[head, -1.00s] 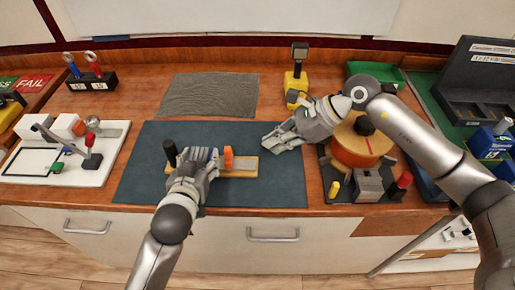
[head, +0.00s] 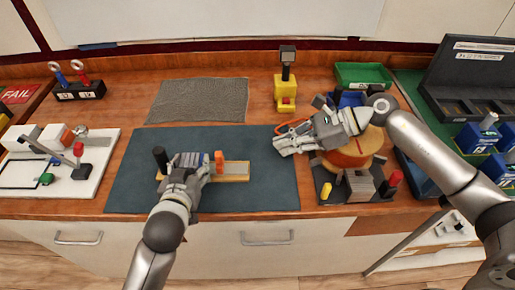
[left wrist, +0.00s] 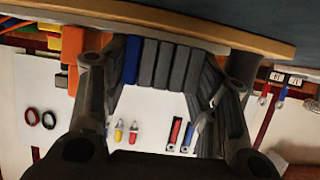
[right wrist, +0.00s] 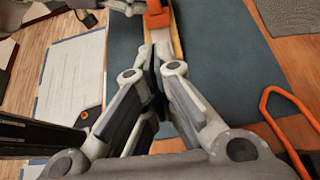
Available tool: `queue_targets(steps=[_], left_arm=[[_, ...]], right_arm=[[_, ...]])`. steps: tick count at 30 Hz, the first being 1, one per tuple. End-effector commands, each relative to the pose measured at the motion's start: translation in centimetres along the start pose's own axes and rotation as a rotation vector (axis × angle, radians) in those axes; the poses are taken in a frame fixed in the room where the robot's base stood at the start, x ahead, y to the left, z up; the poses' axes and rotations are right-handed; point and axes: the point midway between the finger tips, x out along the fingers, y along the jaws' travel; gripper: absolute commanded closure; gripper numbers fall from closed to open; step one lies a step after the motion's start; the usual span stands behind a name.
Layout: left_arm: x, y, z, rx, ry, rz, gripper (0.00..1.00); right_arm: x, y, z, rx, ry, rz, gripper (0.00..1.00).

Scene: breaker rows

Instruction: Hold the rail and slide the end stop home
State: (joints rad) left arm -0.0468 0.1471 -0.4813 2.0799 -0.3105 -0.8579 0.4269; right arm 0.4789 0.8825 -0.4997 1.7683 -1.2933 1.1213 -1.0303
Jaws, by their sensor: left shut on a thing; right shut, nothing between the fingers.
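The narrow wooden rail (head: 236,171) lies on the dark blue mat, with a row of grey and blue breakers (head: 190,159) on its left part. The orange end stop (head: 219,161) stands upright on the rail, close to the right of the breakers. My left gripper (head: 187,173) is shut on the breaker row from the front, a finger at each end in the left wrist view (left wrist: 165,65); it partly hides the row. My right gripper (head: 281,146) is shut and empty, right of the rail and apart from it. The end stop also shows in the right wrist view (right wrist: 158,17).
A black post (head: 160,157) stands at the rail's left end. An orange loop (right wrist: 285,122) lies beside my right gripper. A round orange-and-wood fixture (head: 348,158) stands to the right. The blue mat (head: 250,196) is clear in front of the rail.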

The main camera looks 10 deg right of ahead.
Motion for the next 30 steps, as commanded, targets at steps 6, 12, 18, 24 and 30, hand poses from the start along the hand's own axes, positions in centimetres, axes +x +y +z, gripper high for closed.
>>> queue_targets(steps=[6,12,18,24,30], left_arm=[[0.0,0.1,0.3,-0.001,-0.008,0.001,0.86],[0.0,0.1,0.3,-0.001,-0.008,0.001,0.86],[0.0,0.1,0.3,-0.001,-0.008,0.002,0.86],[0.0,0.1,0.3,-0.001,-0.007,0.002,0.86],[0.0,0.1,0.3,-0.001,-0.007,0.002,0.86]], right_arm=[[3.9,0.1,0.1,0.0,-0.004,0.005,1.0],[8.3,0.1,0.2,-0.001,-0.004,0.004,1.0],[11.3,0.1,1.2,-0.003,-0.002,0.002,1.0],[12.7,0.1,1.9,0.0,0.0,0.002,1.0],[12.9,0.1,2.0,0.0,0.001,0.001,1.0]])
